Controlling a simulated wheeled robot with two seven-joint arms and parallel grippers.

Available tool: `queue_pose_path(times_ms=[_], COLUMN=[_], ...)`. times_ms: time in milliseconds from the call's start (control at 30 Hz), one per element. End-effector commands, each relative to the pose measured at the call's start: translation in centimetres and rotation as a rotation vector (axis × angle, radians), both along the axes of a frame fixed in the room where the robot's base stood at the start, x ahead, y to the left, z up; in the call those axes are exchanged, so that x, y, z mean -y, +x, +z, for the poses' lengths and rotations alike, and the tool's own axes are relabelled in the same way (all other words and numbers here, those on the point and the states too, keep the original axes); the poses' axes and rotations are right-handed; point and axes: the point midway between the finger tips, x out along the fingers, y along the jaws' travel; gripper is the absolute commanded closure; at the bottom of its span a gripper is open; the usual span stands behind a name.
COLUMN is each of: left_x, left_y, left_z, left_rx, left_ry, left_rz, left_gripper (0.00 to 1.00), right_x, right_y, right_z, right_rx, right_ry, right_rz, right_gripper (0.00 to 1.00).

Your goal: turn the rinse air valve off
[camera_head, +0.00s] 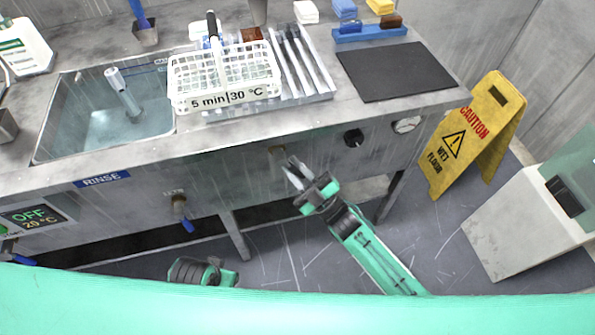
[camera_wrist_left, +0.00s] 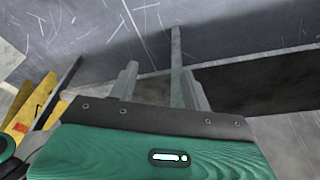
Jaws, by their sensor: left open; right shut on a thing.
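My right gripper (camera_head: 293,171) is at the front panel of the bench, right of centre in the head view. Its jaws are shut at a small tan fitting (camera_head: 277,155), which looks like a valve; its handle is hidden by the fingers. A brass valve with a blue handle (camera_head: 187,225) is further left on the panel, its handle hanging down. Its small label is too blurred to read. My left gripper (camera_wrist_left: 152,65) is open and empty in the left wrist view, with grey floor and a dark strip beyond. In the head view only part of my left wrist shows, low down.
The RINSE label (camera_head: 102,179) is on the panel below the sink (camera_head: 105,120). A display (camera_head: 33,217) reads OFF and 20 °C. A white basket (camera_head: 222,80) and a black mat (camera_head: 399,71) are on the bench. A yellow caution sign (camera_head: 478,130) stands at right.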

Motion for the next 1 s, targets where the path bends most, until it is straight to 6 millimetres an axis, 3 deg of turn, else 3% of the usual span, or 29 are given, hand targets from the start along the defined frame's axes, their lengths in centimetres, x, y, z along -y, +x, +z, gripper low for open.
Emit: queue_pose_path(times_ms=[33,433,700,1000], left_x=[0.0,-0.5,2.5,4.7], left_y=[0.0,-1.3,1.2,2.6], left_z=[0.6,8.1,6.8,6.4], left_rx=[0.016,0.099,0.281,0.41], left_ry=[-0.003,-0.014,-0.095,-0.157], left_rz=[0.0,0.002,-0.043,-0.066], left_gripper=[0.51,0.51,0.51,0.51], right_x=[-0.2,-1.6,-2.4,-3.0], right_y=[-0.1,-0.5,-0.8,-1.0], right_z=[-0.7,-1.2,-1.3,-1.2], right_rx=[-0.012,-0.098,-0.146,-0.182], right_ry=[0.031,0.297,0.444,0.554], right_rz=[0.0,0.0,-0.001,-0.001], right_gripper=[1.0,1.0,1.0,1.0])
